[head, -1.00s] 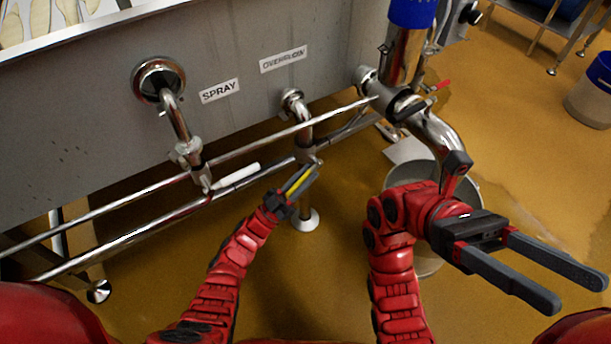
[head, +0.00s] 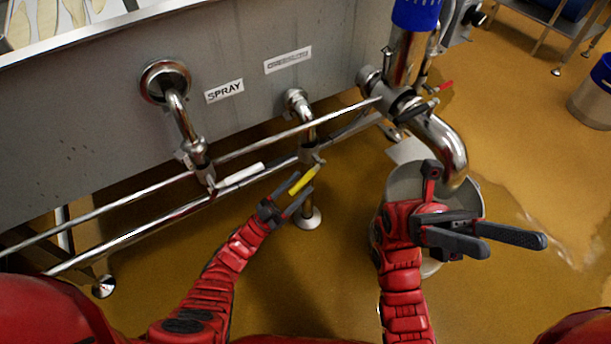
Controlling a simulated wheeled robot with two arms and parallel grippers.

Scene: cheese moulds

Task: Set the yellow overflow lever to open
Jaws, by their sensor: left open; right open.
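The yellow overflow lever (head: 304,180) shows in the head view below the overflow pipe's valve (head: 312,154). It slants down and to the left from the valve. My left gripper (head: 294,193) is open, with its two fingers pointing up and right toward the lever. The lever appears between or just above the fingers; I cannot tell whether they touch it. The overflow pipe (head: 297,101) comes out of the steel vat wall under a label. My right gripper (head: 510,243) is open and empty, off to the right above the floor, pointing right.
A white lever (head: 240,175) sits on the spray pipe (head: 180,118) to the left. Horizontal steel rails (head: 130,198) run along the vat. A large outlet pipe (head: 447,140) with a red lever (head: 441,86) stands above a bucket (head: 468,192) behind my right arm.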

